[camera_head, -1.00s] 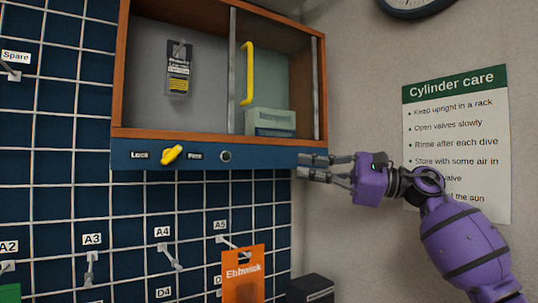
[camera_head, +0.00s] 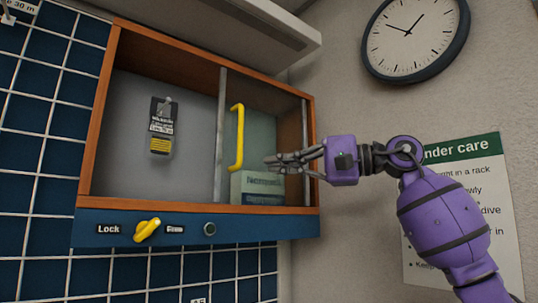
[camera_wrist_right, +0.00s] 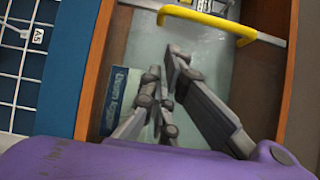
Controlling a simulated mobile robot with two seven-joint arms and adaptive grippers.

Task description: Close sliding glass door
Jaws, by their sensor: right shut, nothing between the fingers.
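The sliding glass door (camera_head: 262,125) covers the right part of the wooden wall cabinet (camera_head: 98,120), with a grey metal upright at each side. A vertical yellow handle (camera_head: 237,138) is on the door near its left edge; it also shows at the top of the right wrist view (camera_wrist_right: 208,24). The left part of the cabinet is uncovered. My right gripper (camera_head: 270,160) is shut and empty in front of the glass, to the right of the handle. Its fingers also show in the right wrist view (camera_wrist_right: 164,72); contact with the glass cannot be told. My left gripper is not in view.
A yellow lock knob (camera_head: 147,230) sits on the blue panel below. A dark tagged item (camera_head: 161,125) hangs in the left part. A pale box (camera_head: 262,186) is behind the glass. A clock (camera_head: 415,35) and a poster (camera_head: 465,205) are on the right wall.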

